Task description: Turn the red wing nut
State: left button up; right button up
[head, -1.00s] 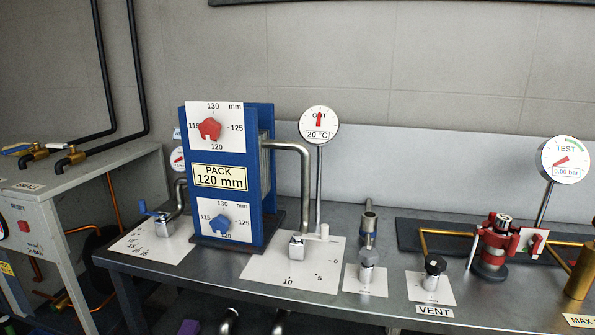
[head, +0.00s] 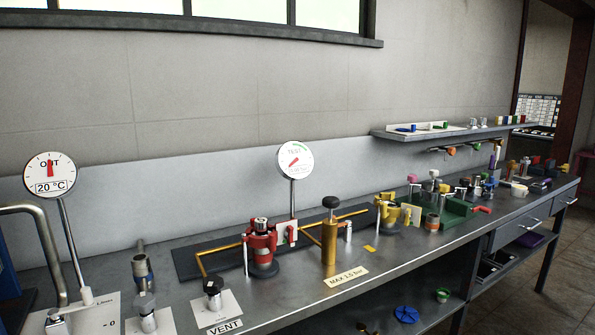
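Neither of my grippers is in view. The red knob on the blue pack's upper dial is outside this view; only a dark blue edge of the pack (head: 8,285) shows at the far left. A red clamp-like fitting (head: 259,243) stands upright on the bench, left of a brass cylinder. A small red handle (head: 290,235) sits on a white plate just right of that fitting. I cannot make out for certain whether any red part in view is a wing nut.
The long metal bench (head: 390,262) runs away to the right. On it stand an OUT gauge (head: 49,175), a TEST gauge (head: 295,160), a black vent knob (head: 212,287), a brass cylinder (head: 329,242) and a yellow fitting (head: 387,212). A wall shelf (head: 450,132) hangs behind.

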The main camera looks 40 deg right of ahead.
aim_at(289, 232)
jog(key=z, duration=1.35)
